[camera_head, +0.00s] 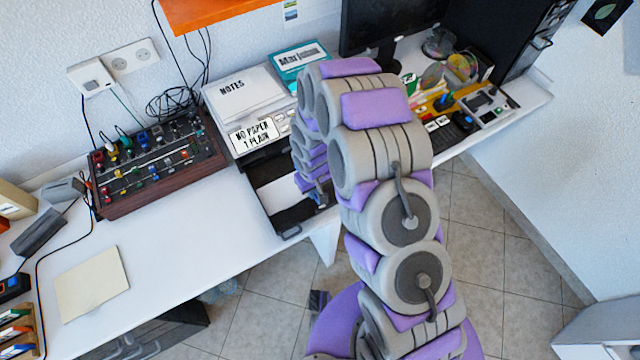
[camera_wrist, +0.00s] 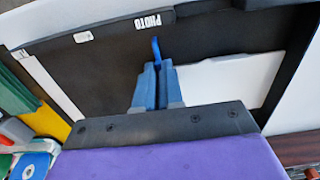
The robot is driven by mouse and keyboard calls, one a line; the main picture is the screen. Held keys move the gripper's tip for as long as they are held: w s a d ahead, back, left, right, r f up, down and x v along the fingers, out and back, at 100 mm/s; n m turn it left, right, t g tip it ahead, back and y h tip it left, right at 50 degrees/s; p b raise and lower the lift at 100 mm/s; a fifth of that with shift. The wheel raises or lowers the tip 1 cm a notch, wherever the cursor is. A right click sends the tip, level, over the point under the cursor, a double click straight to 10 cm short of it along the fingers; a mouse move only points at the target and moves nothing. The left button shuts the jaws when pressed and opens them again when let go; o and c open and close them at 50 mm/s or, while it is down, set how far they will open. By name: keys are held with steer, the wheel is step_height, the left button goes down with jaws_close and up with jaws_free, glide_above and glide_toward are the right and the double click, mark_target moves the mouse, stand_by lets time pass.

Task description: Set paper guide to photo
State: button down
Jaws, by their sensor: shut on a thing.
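The printer (camera_head: 235,100) stands on the white desk, with its dark paper tray (camera_head: 292,222) pulled out at the front. The tray also fills much of the wrist view (camera_wrist: 105,75). The paper guide (camera_wrist: 156,47) shows there as a thin bright blue tab. My gripper (camera_wrist: 157,68) is shut on this tab, and its fingers hide the lower part. A white PHOTO label (camera_wrist: 148,22), upside down in this view, sits on the tray's dark edge close above the tab. A second small white label (camera_wrist: 83,36) lies farther left; its text is unreadable. In the head view my arm hides most of the grip.
A mixer-like box with knobs (camera_head: 158,165) stands left of the printer. A monitor (camera_head: 390,25) and a cluttered yellow tray (camera_head: 440,105) are to the right. An orange shelf (camera_head: 210,14) hangs above. The desk front left of the tray is mostly clear.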

steer(key=c, duration=1.3)
jaws_free()
steer(key=shift+d, duration=0.15)
steer(key=shift+o, duration=0.2)
step_height(320, 180, up, 17)
steer(key=p, duration=0.3)
steer(key=shift+r, duration=0.15)
